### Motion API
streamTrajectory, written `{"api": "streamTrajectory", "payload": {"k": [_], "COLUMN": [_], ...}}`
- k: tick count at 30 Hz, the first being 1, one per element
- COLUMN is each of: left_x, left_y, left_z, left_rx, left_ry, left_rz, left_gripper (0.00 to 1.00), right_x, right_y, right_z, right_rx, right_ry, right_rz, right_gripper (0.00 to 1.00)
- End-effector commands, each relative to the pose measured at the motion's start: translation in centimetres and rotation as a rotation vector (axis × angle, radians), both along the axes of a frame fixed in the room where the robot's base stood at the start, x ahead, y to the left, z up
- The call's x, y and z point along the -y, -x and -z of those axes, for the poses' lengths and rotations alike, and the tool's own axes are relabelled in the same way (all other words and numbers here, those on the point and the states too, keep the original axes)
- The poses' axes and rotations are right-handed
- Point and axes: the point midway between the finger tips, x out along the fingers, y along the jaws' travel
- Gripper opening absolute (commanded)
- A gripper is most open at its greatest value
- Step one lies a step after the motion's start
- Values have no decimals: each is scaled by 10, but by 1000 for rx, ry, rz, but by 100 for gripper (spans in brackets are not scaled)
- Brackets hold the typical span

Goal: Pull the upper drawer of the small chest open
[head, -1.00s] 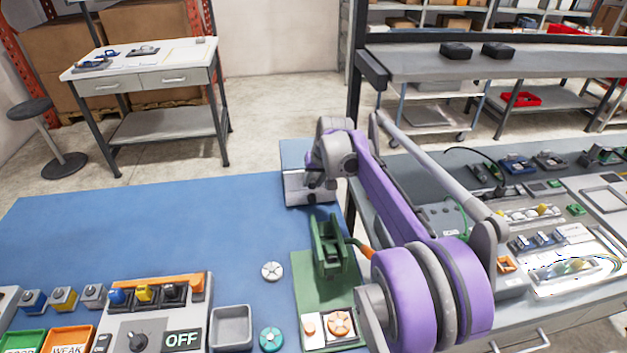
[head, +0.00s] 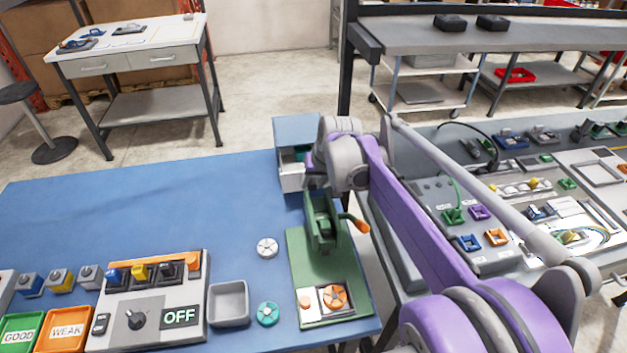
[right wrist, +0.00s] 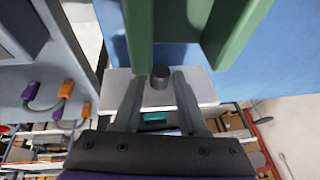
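The small chest (head: 297,130) has a blue-grey top and stands at the back right corner of the blue table. Its upper drawer (head: 291,182) is pulled out toward me, and a teal thing (head: 300,156) shows inside. My right gripper (head: 318,182) is at the drawer's front, partly hidden by my arm. In the right wrist view the open fingers (right wrist: 160,76) stand on either side of the drawer's dark round knob (right wrist: 160,80), with a gap visible beside it. The teal thing also shows in the right wrist view (right wrist: 155,117). My left gripper is not in view.
A green press-like fixture (head: 322,222) stands close in front of the drawer and my gripper. A grey tray (head: 229,303), a white disc (head: 267,247) and a switch box (head: 150,300) are nearer. The table's left middle is clear.

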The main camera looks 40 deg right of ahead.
Motion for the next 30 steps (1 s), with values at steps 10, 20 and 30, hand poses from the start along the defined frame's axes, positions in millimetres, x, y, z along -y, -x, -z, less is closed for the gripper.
{"api": "streamTrajectory", "payload": {"k": [10, 20, 30], "left_x": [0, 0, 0], "left_y": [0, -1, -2], "left_z": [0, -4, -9], "left_rx": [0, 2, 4], "left_ry": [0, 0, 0], "left_rz": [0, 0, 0], "left_gripper": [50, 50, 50], "right_x": [0, -2, -6], "right_y": [0, 16, 40], "right_z": [0, -35, -90], "right_rx": [-1, 0, 0], "right_ry": [0, 0, 0], "right_rz": [-1, 0, 0], "right_gripper": [62, 62, 62]}}
